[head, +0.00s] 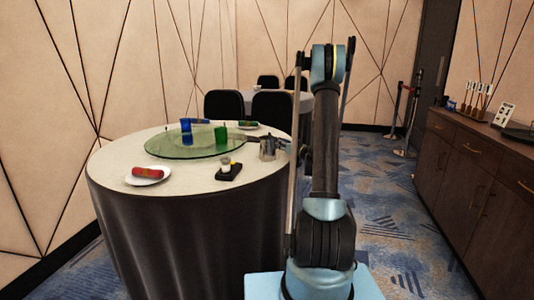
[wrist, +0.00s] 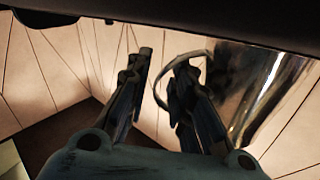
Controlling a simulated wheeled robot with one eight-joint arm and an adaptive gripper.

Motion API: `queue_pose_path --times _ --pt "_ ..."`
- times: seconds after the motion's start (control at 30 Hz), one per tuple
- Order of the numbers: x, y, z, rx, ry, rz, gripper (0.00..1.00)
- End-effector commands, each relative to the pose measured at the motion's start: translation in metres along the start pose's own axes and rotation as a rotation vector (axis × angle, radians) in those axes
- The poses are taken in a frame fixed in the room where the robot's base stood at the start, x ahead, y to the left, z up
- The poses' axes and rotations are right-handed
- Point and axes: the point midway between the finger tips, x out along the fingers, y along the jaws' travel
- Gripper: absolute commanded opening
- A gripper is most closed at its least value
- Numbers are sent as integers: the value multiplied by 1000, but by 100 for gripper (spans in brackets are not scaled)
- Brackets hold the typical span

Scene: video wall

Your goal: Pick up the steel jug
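The steel jug (head: 268,150) stands on the round table near its right edge, beside the green glass disc. In the wrist view, its shiny body (wrist: 262,92) fills the upper right and its looped handle (wrist: 160,84) reaches left from it. My gripper (wrist: 162,62) is open. The handle's outer curve shows between the two fingers, and the right finger overlaps the loop. I cannot tell whether either finger touches it.
The round table (head: 120,166) holds a green glass disc (head: 165,150), a plate with a red item (head: 148,173), a black holder (head: 230,172) and blue and green items. Black chairs (head: 223,105) stand behind. A dark sideboard (head: 465,170) lines the right; carpet lies between.

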Motion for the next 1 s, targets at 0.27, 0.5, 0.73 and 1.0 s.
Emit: queue_pose_path --times 0.27,0.5,0.73,1.0 --pt "7 0 0 0 0 0 21" --pt "7 0 0 0 0 0 0" --pt "7 0 0 -1 -1 0 0" --pt "7 -1 -4 -2 -1 1 0"
